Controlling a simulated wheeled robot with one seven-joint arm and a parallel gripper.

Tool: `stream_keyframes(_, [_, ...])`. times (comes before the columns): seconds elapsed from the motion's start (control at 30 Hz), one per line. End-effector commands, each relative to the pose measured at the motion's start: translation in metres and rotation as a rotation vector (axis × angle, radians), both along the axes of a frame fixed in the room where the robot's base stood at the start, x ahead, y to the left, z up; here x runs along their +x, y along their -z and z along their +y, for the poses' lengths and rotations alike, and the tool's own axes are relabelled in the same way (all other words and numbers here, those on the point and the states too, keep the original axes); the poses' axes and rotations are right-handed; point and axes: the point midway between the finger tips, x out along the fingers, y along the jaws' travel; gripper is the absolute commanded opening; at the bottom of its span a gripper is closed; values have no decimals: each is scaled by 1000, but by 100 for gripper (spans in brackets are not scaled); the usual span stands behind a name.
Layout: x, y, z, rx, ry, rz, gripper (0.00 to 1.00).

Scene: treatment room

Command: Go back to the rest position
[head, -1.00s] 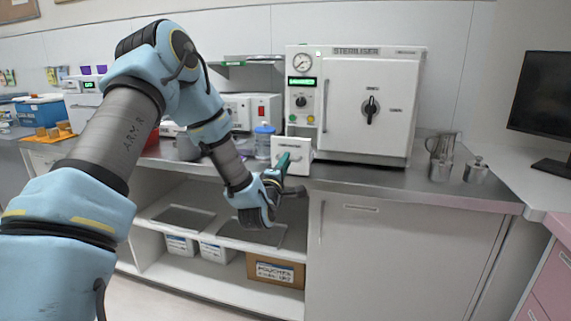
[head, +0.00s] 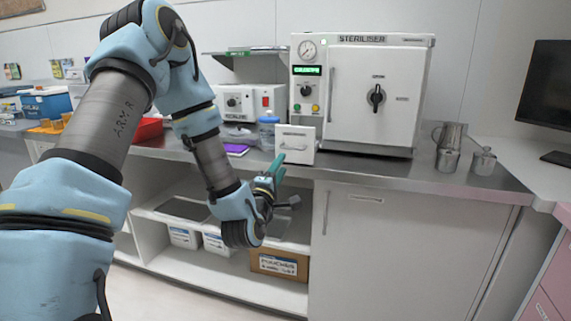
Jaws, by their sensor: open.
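My arm reaches in from the left in the head view, its upper part raised and its lower part slanting down to the right. My gripper (head: 283,183) is at its end, in front of the counter's front edge and above the open shelf. Its jaws are apart and nothing shows between them. A small white box with a handle (head: 297,144) stands on the counter just above and behind the gripper, apart from it as far as I can tell.
The white steriliser (head: 375,92) stands on the steel counter (head: 420,172). Metal jugs (head: 449,145) are to its right. Below are a cardboard box (head: 278,264) and white bins (head: 216,244) on the open shelf. A closed cabinet door (head: 405,250) is at right. The floor (head: 190,295) in front looks clear.

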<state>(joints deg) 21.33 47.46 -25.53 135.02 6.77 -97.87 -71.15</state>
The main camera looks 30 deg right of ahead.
Motion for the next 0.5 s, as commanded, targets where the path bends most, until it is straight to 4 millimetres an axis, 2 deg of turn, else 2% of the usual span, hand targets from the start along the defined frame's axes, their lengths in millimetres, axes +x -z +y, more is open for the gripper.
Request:
stream_keyframes(0.2, [-12, 4, 11, 0, 0, 1, 41])
stream_keyframes(0.5, [-13, 3, 12, 0, 0, 0, 41])
